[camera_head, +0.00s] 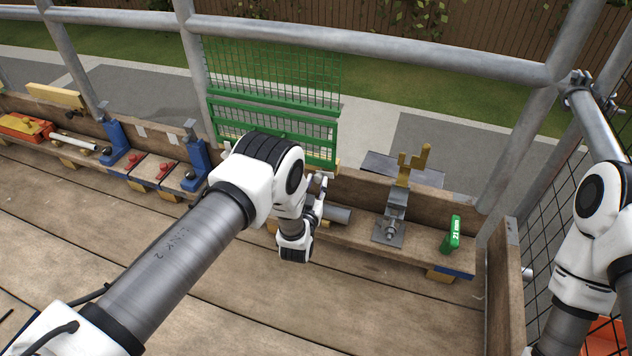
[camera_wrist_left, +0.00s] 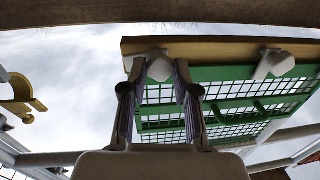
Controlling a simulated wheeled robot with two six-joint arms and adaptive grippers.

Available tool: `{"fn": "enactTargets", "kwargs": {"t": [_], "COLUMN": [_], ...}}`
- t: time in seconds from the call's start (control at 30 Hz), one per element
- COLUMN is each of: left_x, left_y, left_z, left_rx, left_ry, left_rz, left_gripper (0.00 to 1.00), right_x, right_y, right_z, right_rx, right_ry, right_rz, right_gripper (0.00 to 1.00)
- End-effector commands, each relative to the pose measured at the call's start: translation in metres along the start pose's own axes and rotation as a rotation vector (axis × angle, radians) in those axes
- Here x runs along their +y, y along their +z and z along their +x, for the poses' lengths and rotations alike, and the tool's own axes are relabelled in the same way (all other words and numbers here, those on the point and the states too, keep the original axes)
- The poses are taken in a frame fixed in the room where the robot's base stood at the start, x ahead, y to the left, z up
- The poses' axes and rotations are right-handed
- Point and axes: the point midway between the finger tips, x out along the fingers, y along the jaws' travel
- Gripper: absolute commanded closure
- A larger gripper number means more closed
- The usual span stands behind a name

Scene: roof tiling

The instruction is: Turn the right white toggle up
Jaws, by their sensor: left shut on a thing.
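A green mesh panel (camera_head: 275,105) stands upright behind the wooden kerb in the head view. In the left wrist view the panel (camera_wrist_left: 225,115) hangs by a wooden batten (camera_wrist_left: 215,45) that bears two white toggles. My left gripper (camera_head: 320,186) is at the panel's lower right corner. In the wrist view its fingers are on both sides of one white toggle (camera_wrist_left: 159,67), the one nearer the yellow bracket, and shut on it. The other white toggle (camera_wrist_left: 274,65) is free. In the head view my left wrist hides most of this area. My right gripper is out of view.
A yellow bracket (camera_head: 413,164) on a metal stand and a green 21 mm block (camera_head: 451,236) are to the right. Blue clamps (camera_head: 116,136) and red-handled pieces (camera_head: 165,170) line the kerb at left. Scaffold rails (camera_head: 370,48) run behind. The plank floor is clear.

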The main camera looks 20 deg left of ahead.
Motion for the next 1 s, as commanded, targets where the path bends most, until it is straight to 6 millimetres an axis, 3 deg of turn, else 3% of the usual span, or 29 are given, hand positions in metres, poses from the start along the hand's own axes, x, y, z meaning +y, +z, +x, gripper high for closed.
{"fn": "enactTargets", "kwargs": {"t": [0.4,1.0], "left_x": [-0.001,-0.003], "left_y": [-0.005,-0.004], "left_z": [0.0,0.0], "left_rx": [-0.041,-0.104], "left_ry": [0.006,0.015], "left_rz": [-0.357,-0.923], "left_gripper": [1.0,1.0], "right_x": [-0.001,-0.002], "right_y": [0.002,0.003], "right_z": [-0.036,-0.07], "right_rx": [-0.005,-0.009], "right_ry": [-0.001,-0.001], "right_rz": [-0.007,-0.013], "right_gripper": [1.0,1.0]}}
